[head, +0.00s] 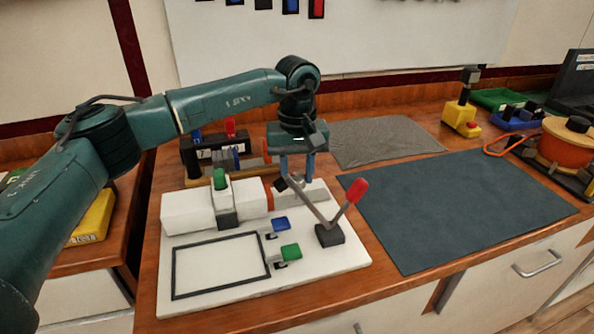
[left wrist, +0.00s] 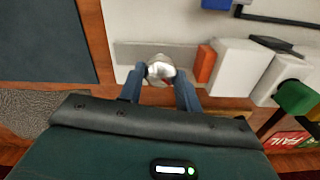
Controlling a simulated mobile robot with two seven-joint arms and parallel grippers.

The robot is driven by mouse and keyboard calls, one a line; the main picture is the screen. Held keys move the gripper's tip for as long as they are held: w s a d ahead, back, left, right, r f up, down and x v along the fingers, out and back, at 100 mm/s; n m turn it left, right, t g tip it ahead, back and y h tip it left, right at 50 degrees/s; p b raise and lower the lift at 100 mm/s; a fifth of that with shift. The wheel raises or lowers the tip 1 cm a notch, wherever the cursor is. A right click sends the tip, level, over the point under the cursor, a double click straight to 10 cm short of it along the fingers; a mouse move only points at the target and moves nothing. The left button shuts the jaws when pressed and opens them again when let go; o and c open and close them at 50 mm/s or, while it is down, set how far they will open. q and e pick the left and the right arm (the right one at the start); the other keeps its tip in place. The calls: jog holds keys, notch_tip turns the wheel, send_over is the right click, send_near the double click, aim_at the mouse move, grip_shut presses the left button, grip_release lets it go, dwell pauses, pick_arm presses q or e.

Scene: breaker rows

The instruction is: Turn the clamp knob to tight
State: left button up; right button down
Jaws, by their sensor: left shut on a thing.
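My left gripper (head: 297,176) points down at the back of a white board (head: 350,262). In the left wrist view, its two blue fingers (left wrist: 160,76) are closed around a pale, rounded knob (left wrist: 159,68), which seems to be the clamp knob. The knob stands at a grey strip along the board's back edge. In the head view the fingers and a lever hide most of the knob. Any tight marking cannot be made out. My right gripper is in neither view.
A lever with a red grip (head: 357,191) rises just in front of my left fingers. A white block with a green handle (head: 220,180) stands to their left. A dark mat (head: 455,210) to the right is bare. An orange pot (head: 566,146) stands far right.

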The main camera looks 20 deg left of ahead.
aim_at(297, 175)
pick_arm(q)
jog(key=o, duration=1)
jog(key=shift+c, duration=0.2)
notch_tip(297, 175, up, 13)
dwell(0.3)
